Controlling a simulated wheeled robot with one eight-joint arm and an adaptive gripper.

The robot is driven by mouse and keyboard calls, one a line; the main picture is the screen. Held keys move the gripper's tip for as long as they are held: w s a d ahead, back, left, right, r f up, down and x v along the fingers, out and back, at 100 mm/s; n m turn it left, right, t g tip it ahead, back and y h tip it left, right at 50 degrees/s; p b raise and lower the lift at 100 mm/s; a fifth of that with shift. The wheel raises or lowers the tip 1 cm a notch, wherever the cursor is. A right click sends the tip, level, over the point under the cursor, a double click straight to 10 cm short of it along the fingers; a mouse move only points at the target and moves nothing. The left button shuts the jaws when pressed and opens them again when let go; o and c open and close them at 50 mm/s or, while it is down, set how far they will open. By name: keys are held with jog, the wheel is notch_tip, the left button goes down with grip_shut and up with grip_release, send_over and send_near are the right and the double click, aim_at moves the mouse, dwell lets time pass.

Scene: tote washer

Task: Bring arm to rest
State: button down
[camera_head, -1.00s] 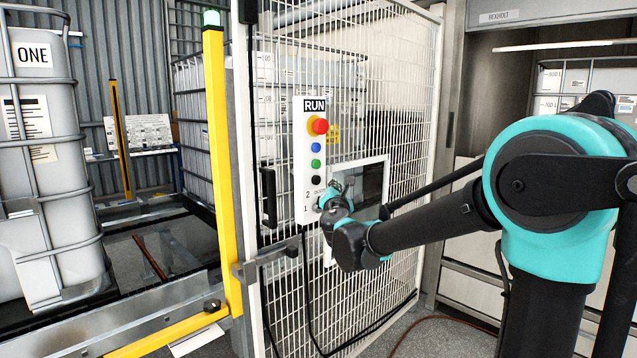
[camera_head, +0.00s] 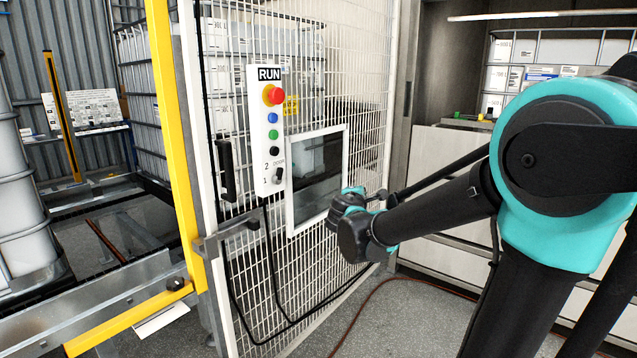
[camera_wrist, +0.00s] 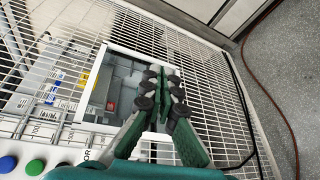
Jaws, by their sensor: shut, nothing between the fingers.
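My arm reaches in from the right in the head view. Its end, my gripper (camera_wrist: 165,95), shows in the wrist view with its green fingers and black pads drawn together and nothing held. The panel bears a red stop button (camera_head: 273,95), blue, green and black buttons, and a selector knob (camera_head: 278,176) marked 1 and 2.
The white mesh gate (camera_head: 350,60) stands close behind my gripper, with a black handle (camera_head: 226,170) at left. A yellow post (camera_head: 175,130) stands left of it. A white cabinet (camera_head: 450,160) is behind my arm. A reddish hose (camera_head: 365,305) lies on the open grey floor.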

jog(key=s+d+f+m+g, duration=0.7)
jog(key=s+d+f+m, duration=0.35)
jog(key=s+f, duration=0.5)
jog(key=s+a+f+m+g+y, duration=0.2)
jog(key=s+f+m, duration=0.1)
jog(key=s+f, duration=0.2)
jog(key=s+a+f+m+g+y, duration=0.1)
jog(key=s+f+m+g+y, duration=0.1)
jog(key=s+f, duration=0.4)
jog(key=s+m, duration=0.1)
jog(key=s, duration=0.2)
jog(key=shift+s+a+y, duration=0.2)
jog(key=shift+a+y, duration=0.1)
jog(key=shift+a, duration=0.05)
jog(key=shift+m, duration=0.25)
dwell(1.4)
